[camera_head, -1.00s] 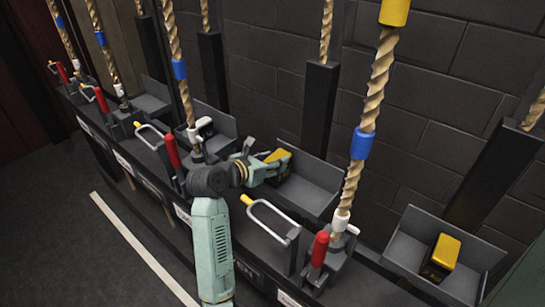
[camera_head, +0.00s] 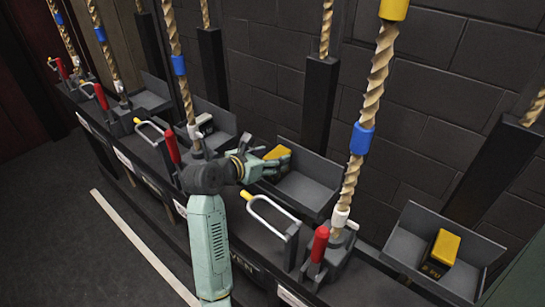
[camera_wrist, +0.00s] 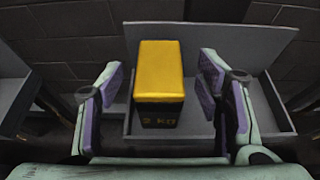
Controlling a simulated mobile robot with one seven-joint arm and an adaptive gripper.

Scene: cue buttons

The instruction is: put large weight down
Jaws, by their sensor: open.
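A block weight with a yellow top and black sides (camera_wrist: 160,72) stands upright in the grey tray (camera_wrist: 262,112) in the wrist view. Its front carries yellow lettering that ends in "KG". My gripper (camera_wrist: 162,84) is open, with one purple-padded finger on each side of the weight. Gaps show between the pads and the block. In the head view my gripper (camera_head: 271,163) is at the left part of the tray (camera_head: 316,192), and the weight's yellow top (camera_head: 278,153) shows just behind it. The weight's lower part is hidden there by my gripper.
Another yellow-topped weight (camera_head: 441,250) sits in the right tray (camera_head: 482,262). A white-topped object (camera_head: 203,123) is in the tray to the left. Ropes with blue bands, and levers with red grips (camera_head: 319,243), stand close in front. A brick wall is behind.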

